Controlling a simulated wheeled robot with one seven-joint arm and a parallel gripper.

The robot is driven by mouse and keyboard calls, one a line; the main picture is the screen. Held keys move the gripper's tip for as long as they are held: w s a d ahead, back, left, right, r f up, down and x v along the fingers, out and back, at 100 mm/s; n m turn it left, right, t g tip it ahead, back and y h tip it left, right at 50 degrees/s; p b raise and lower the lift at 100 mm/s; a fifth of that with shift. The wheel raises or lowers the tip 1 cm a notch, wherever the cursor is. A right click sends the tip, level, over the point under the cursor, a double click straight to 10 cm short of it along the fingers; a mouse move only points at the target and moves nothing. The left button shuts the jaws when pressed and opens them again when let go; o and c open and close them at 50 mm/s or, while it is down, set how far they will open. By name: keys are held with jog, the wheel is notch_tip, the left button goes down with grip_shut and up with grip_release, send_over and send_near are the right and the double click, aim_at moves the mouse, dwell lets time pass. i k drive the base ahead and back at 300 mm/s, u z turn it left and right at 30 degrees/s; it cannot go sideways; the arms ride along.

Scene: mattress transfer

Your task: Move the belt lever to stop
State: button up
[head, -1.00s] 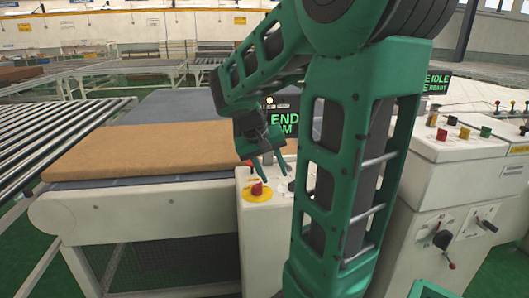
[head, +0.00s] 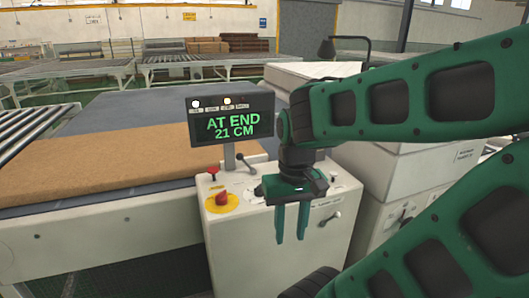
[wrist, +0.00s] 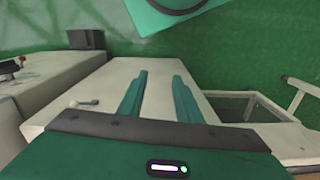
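The control console (head: 236,225) has a white top and front. A thin lever with a dark knob (head: 243,161) stands on its top by the display post. A metal handle (head: 328,219) sticks out of its front face. I cannot tell which is the belt lever, and no stop label is readable. My gripper (head: 290,239) points down in front of the console, right of the red knob, its fingers apart and empty. In the wrist view the open fingers (wrist: 159,77) lie over a pale panel (wrist: 168,108), with a small handle (wrist: 83,104) to their left.
A display (head: 231,119) reads "AT END 21 CM". A red knob on a yellow disc (head: 222,199) and a red button (head: 213,171) are on the console top. A brown mattress (head: 105,163) lies on the conveyor at left. Pale cabinets (head: 385,190) stand at right.

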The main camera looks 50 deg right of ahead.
aim_at(240, 156)
jog(key=z, duration=1.15)
jog(key=k, duration=1)
jog(key=u, duration=0.35)
jog(key=i, duration=1)
jog(key=z, duration=0.05)
